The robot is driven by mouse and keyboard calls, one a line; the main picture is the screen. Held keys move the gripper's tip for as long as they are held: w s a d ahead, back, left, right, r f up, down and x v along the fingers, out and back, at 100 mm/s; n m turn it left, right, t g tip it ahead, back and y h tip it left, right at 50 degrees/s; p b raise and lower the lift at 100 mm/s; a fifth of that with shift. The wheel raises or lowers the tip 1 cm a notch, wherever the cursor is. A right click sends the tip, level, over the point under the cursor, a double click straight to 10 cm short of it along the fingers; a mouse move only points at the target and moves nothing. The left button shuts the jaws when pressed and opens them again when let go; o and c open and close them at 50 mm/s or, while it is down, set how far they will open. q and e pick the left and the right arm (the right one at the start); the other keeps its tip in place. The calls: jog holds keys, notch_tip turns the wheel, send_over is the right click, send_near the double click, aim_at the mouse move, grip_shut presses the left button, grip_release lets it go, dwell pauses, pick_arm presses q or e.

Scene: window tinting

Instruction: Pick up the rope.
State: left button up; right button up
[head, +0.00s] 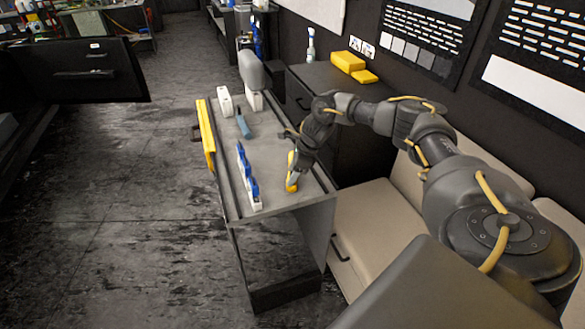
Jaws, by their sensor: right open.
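No rope is clearly recognisable in the head view. A small yellow object (291,183) lies on the grey top of a cart (268,150), near its right edge. It is too small to tell what it is. My right arm reaches in from the right, and my right gripper (294,172) is low over the cart top at this yellow object. The gripper is open, and its fingers partly hide the object; I cannot tell whether they touch it. My left gripper is not in view.
Behind are a teal block (244,127) and a white container (225,102). A yellow bar (206,135) runs along the cart's left edge.

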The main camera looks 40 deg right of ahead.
jog(key=shift+a+f, duration=0.1)
jog(key=shift+f, duration=0.35)
jog(key=shift+c, duration=0.2)
grip_shut()
jog(key=shift+r, duration=0.1)
